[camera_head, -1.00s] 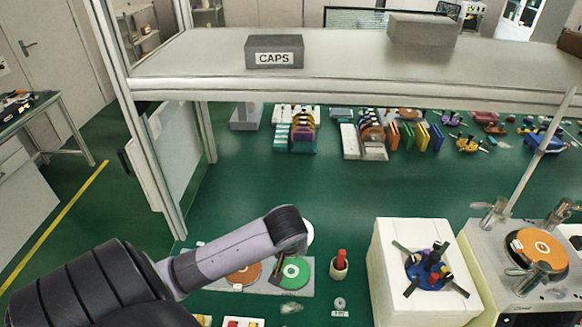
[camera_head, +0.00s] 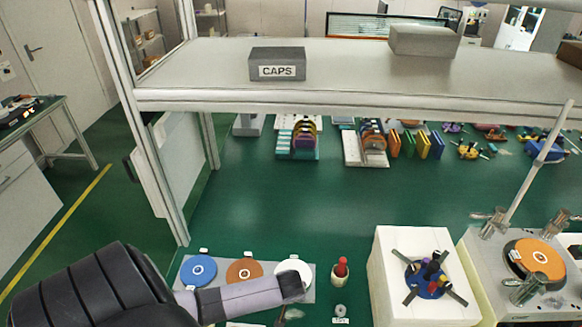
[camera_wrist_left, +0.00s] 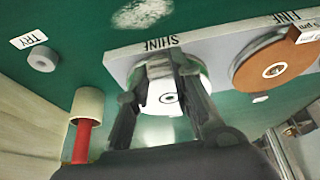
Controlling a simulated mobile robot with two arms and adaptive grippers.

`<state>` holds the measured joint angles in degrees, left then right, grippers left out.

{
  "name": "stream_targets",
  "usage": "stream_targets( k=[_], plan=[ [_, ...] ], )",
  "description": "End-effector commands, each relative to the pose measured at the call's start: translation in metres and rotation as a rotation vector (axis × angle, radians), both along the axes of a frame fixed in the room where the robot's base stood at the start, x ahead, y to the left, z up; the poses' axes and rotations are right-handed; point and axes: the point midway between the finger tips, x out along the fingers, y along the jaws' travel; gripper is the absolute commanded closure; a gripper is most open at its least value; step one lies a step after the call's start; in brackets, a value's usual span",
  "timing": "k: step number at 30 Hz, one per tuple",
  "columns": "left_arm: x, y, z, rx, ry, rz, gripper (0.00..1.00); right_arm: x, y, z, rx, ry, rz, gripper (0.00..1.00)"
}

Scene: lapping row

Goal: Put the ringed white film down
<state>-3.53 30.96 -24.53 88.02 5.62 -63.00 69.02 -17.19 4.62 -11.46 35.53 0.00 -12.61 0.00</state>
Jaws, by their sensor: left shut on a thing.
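The white film (camera_head: 294,266), a round disc with a tab, is at the right-hand place of the grey strip (camera_head: 222,291), covering where a green disc showed. In the left wrist view the white film (camera_wrist_left: 166,99) shows a dark ring mark at its middle, by the word SHINE. My left gripper (camera_wrist_left: 157,75) is shut on the film, its fingers crossing the disc. In the head view its dark wrist end hides part of the film. I cannot tell whether the film touches the disc under it. My right gripper is not in view.
A blue disc (camera_head: 198,270) and a brown disc (camera_head: 244,271) lie on the strip's other places. A cup with a red-topped tool (camera_head: 341,270) and a small grey ring (camera_head: 340,310) stand just right. A white block (camera_head: 392,250) is further right.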

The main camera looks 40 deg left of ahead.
Motion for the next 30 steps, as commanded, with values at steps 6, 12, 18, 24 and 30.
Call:
stream_targets(
  k=[6,12,18,24,30],
  plan=[
    [0.0005,-0.0001,-0.0089,0.000,-0.001,0.000,1.00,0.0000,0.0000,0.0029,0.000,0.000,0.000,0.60],
    [0.0003,0.0000,-0.0088,0.000,-0.001,-0.001,0.74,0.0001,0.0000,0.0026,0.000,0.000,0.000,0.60],
    [0.0002,0.0001,-0.0087,0.000,-0.001,-0.001,0.60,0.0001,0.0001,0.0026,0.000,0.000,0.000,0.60],
    [0.0002,0.0000,-0.0086,0.000,-0.001,-0.001,0.59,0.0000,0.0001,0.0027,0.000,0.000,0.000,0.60],
    [0.0004,0.0006,-0.0113,0.001,-0.001,-0.001,0.59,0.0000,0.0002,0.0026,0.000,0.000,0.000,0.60]
  ],
)
